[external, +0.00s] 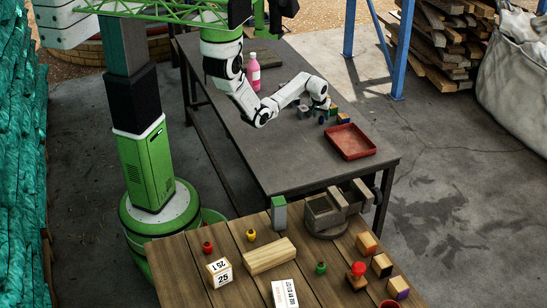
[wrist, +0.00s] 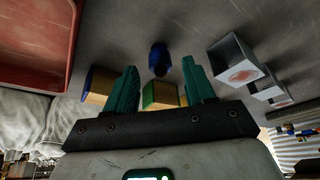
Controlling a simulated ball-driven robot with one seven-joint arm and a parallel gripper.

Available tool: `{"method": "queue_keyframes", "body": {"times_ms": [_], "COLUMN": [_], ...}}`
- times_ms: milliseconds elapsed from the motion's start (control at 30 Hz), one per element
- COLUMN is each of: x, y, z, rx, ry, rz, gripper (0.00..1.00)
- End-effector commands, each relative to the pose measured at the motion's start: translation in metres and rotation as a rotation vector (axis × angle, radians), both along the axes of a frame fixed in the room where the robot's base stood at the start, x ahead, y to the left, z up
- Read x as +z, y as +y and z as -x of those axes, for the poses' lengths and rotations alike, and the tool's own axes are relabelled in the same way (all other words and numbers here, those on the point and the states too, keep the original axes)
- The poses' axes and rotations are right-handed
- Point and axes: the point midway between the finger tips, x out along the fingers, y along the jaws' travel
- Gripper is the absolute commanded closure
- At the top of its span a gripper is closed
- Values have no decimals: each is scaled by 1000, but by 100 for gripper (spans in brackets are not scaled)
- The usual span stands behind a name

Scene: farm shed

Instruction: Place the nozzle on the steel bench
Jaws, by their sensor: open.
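The steel bench (external: 285,150) is the long dark grey table in the external view, and its top fills much of the wrist view (wrist: 110,45). A small dark blue knob-like piece (wrist: 158,58), possibly the nozzle, stands on it just beyond my fingertips; it also shows in the external view (external: 321,120). My gripper (external: 325,108) is low over the bench. In the wrist view my gripper (wrist: 159,66) has its green fingers apart. A green and yellow block (wrist: 160,96) shows between the fingers, apparently not gripped.
A blue and yellow block (wrist: 97,86) and grey hollow blocks (wrist: 235,55) flank my fingers. A red tray (external: 350,142) and a pink bottle (external: 253,72) stand on the bench. The wooden table (external: 185,262) in front holds blocks and small red, yellow and green knobs.

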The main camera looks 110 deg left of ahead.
Motion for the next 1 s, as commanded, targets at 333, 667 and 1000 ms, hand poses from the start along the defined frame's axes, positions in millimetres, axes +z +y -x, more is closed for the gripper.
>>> {"method": "queue_keyframes", "body": {"times_ms": [333, 667, 1000], "x": [63, 96, 94], "y": [-26, -40, -48], "z": [-1, 0, -8], "rx": [-1, 0, -19], "ry": [-1, 0, 0], "rz": [-3, -1, 5], "gripper": [46, 46, 46]}}
